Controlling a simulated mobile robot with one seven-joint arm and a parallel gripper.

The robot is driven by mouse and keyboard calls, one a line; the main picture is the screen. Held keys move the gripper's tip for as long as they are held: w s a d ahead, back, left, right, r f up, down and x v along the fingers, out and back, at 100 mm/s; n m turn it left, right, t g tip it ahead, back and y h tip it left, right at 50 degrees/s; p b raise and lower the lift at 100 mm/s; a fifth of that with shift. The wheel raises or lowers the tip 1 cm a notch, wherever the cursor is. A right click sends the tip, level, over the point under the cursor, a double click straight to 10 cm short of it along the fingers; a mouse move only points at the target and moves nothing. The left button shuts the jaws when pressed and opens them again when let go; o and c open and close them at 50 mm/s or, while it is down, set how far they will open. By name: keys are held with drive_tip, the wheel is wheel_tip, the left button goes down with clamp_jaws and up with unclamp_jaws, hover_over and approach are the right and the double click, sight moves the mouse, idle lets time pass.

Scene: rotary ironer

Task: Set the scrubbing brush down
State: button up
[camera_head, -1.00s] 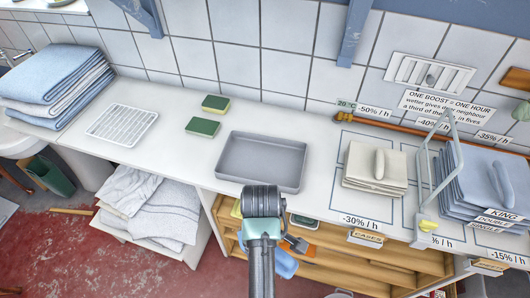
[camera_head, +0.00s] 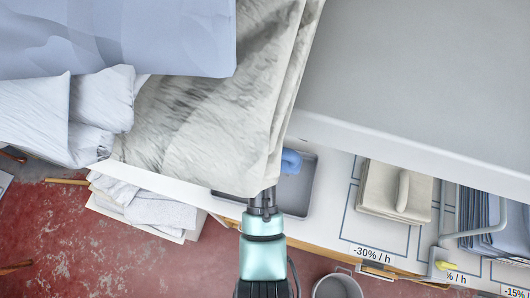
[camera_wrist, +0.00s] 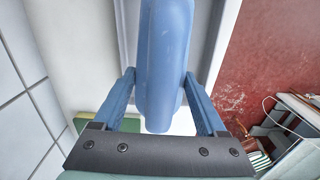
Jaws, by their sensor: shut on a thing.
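My gripper (camera_head: 262,203) points at the grey tray (camera_head: 300,205) on the white counter in the head view. The blue scrubbing brush (camera_head: 291,161) shows partly over the tray, just beyond my fingers. In the wrist view the smooth blue body of the brush (camera_wrist: 165,60) fills the middle, between my two blue fingers, and my gripper (camera_wrist: 163,100) is shut on it. Whether the brush touches the tray floor I cannot tell. The left part of the tray is hidden behind a cream cloth in the head view.
Large blue cloth (camera_head: 110,35), cream cloth (camera_head: 195,110) and a grey slab (camera_head: 420,80) block much of the head view. Right of the tray lies a folded cream stack (camera_head: 378,192) on the counter. A green sponge (camera_wrist: 92,128) shows in the wrist view.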

drive_tip(key=f, duration=0.5)
drive_tip(key=shift+s+p, duration=0.25)
drive_tip(key=shift+p, duration=0.1)
drive_tip(key=shift+f, duration=2.35)
drive_tip(key=shift+f, duration=0.15)
drive_tip(key=o, duration=1.1)
wheel_tip(320, 180, up, 12)
drive_tip(key=shift+w+r, duration=0.1)
drive_tip(key=shift+r, duration=0.1)
